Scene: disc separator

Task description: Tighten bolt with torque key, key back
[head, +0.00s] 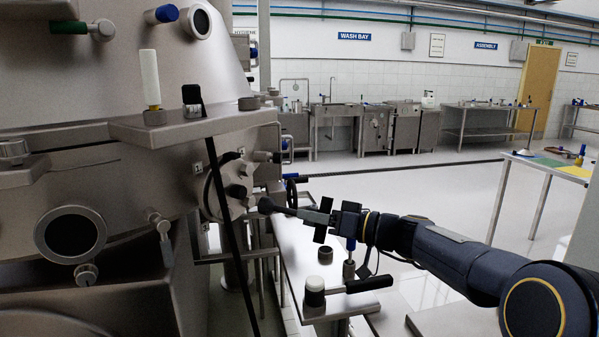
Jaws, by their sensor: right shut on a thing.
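My right gripper (322,219) reaches in from the right above the narrow steel bench. It is shut on a dark bar-shaped tool, seemingly the torque key (284,210), which points left with its rounded dark end near the separator (110,225). Dark knobs and fittings (236,191) sit on the separator's side close to that end. I cannot tell which of them is the bolt, or whether the key touches it. My left gripper is not in view.
A dark slanting bar (230,230) stands before the separator. Open floor lies behind the arm.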

